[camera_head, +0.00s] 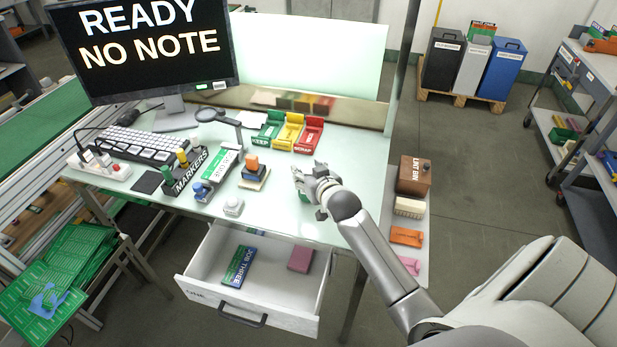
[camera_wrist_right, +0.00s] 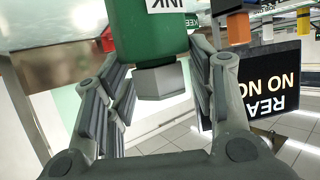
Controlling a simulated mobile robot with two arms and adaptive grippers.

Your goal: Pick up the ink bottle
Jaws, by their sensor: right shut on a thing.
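The ink bottle (camera_wrist_right: 150,35) is green with a grey cap (camera_wrist_right: 160,80) and a white label reading INK, seen upside down in the right wrist view. My right gripper (camera_wrist_right: 163,75) is shut on it, with fingers on both sides of the cap. In the head view my right gripper (camera_head: 303,174) is over the right part of the light desk. It hides most of the bottle there; only a bit of green (camera_head: 305,199) shows beneath it. I cannot tell whether the bottle touches the desk. My left gripper is not in view.
Green, yellow and red trays (camera_head: 290,133) stand behind the gripper. A stamp (camera_head: 254,172), a white cube-like item (camera_head: 233,206) and a marker holder (camera_head: 188,172) are to its left. An open drawer (camera_head: 210,285) juts out in front. A side shelf (camera_head: 411,230) holds several items.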

